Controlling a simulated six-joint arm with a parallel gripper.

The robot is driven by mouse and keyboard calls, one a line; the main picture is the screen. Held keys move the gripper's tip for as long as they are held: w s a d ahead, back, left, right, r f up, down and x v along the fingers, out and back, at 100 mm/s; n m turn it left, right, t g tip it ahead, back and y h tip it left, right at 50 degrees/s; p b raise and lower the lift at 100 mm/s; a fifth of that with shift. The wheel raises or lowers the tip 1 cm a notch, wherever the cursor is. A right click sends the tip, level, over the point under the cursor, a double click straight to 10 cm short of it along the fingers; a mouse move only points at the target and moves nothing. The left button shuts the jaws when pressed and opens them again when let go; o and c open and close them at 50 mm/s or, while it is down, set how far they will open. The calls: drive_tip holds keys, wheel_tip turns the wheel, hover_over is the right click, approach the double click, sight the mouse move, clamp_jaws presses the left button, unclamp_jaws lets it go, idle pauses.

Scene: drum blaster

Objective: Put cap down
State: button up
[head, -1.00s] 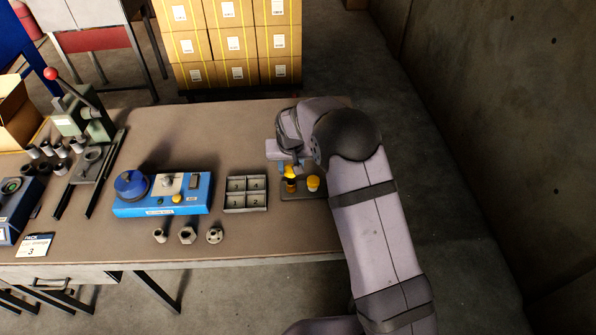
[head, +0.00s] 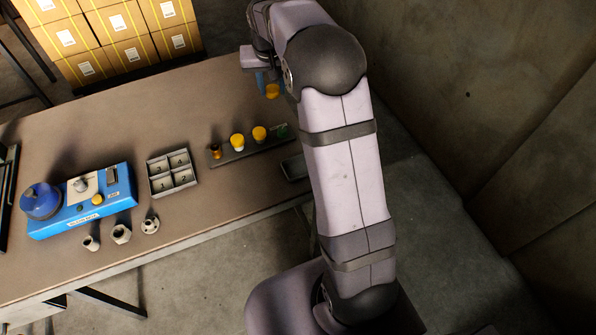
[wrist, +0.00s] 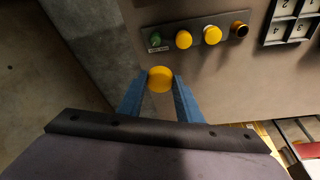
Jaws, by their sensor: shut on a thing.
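My gripper (wrist: 160,92) is shut on a yellow cap (wrist: 161,76), held between the blue fingertips. The held cap (head: 271,91) also shows in the head view, raised above the table beyond the strip. The grey strip (head: 226,158) carries a bare brass fitting (head: 215,151), two yellow-capped pieces (head: 237,141) (head: 259,133) and a green piece (head: 281,131). In the wrist view the strip (wrist: 198,48) lies ahead of the cap, with clear space between them.
A small shallow grey tray (head: 295,167) lies by the strip's right end, partly behind my arm. A numbered divided box (head: 172,173) and a blue device (head: 84,203) stand to the left. Several metal parts (head: 121,234) lie near the front edge. The table beyond the strip is clear.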

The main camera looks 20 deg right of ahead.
drive_tip(key=s+d+f, duration=0.1)
drive_tip(key=s+f, duration=0.2)
drive_tip(key=s, duration=0.4)
drive_tip(key=s+f, duration=0.4)
drive_tip(key=s, duration=0.3)
drive_tip(key=shift+m, duration=0.3)
drive_tip(key=shift+w+d+f, duration=0.1)
drive_tip(key=shift+f, duration=2.35)
drive_tip(key=shift+w+d+f, duration=0.1)
drive_tip(key=shift+f, duration=2.3)
drive_tip(key=shift+b, duration=0.35)
drive_tip(key=shift+f+b, duration=0.35)
drive_tip(key=shift+f, duration=0.05)
drive_tip(key=shift+f, duration=0.2)
